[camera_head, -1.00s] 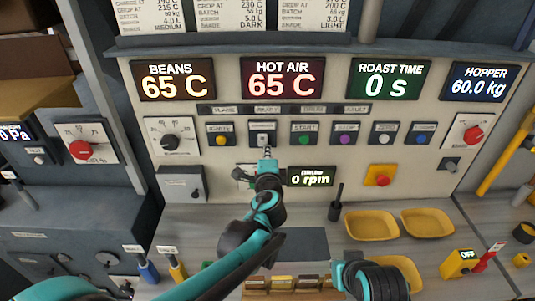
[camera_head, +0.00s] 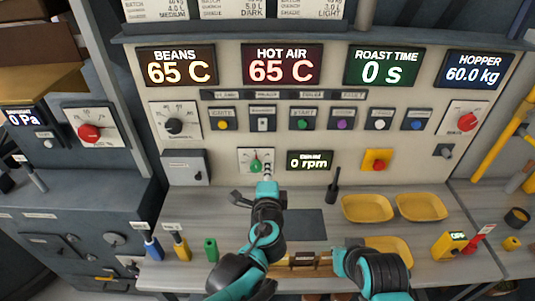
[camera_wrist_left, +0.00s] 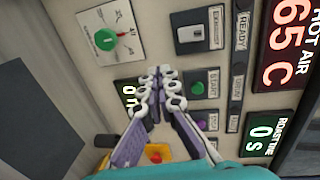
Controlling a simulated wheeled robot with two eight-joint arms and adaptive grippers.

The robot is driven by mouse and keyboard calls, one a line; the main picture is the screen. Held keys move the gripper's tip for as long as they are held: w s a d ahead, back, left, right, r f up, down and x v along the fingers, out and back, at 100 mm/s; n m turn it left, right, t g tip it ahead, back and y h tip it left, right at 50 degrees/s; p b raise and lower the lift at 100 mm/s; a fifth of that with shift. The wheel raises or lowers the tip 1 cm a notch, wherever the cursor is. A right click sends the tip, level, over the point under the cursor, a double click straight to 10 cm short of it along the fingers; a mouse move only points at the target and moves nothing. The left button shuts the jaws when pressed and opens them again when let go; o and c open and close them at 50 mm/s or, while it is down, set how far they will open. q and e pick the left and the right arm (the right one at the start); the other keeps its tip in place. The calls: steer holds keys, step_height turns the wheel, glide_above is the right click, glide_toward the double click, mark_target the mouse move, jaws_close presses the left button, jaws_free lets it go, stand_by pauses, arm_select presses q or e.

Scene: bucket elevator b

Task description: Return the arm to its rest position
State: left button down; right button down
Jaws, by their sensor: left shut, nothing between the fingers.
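My left gripper (camera_head: 267,172) is in front of the lower part of the control panel (camera_head: 222,160), near a dial with a green knob (camera_head: 256,166). In the left wrist view its two fingers (camera_wrist_left: 158,88) are together with nothing between them. The green knob (camera_wrist_left: 105,39) shows there at upper left, apart from the fingers. My left arm (camera_head: 262,235) reaches up from the bottom middle. My right arm (camera_head: 372,272) is at the bottom right of the head view, and its fingers are not visible.
Yellow trays (camera_head: 368,208) lie on the bench (camera_head: 325,232) to the right. A black upright tool (camera_head: 332,186) stands near them. Blue (camera_head: 153,247) and yellow (camera_head: 181,246) handled tools and a green cylinder (camera_head: 211,250) stand at the left. Buttons and displays line the panel.

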arm_select(q)
steer(key=shift+s+f, duration=0.2)
steer(key=shift+s, duration=0.5)
steer(key=s+a+f+n+g+y+b, duration=0.1)
steer(key=s+a+f+n+g, duration=0.15)
steer(key=a+n, duration=0.35)
steer(key=s+a+f+n+g+y, duration=0.2)
steer(key=s+a+f+n, duration=0.1)
steer(key=a, duration=0.6)
steer(key=s+a+f+n+g+h, duration=0.1)
steer(key=s+f+n+g, duration=0.1)
steer(key=s+n, duration=0.2)
steer(key=s+a+f+n+g+h, duration=0.2)
steer(key=s+n, duration=0.3)
steer(key=s, duration=0.4)
steer(key=shift+f+b, duration=0.45)
steer(key=shift+f, duration=0.2)
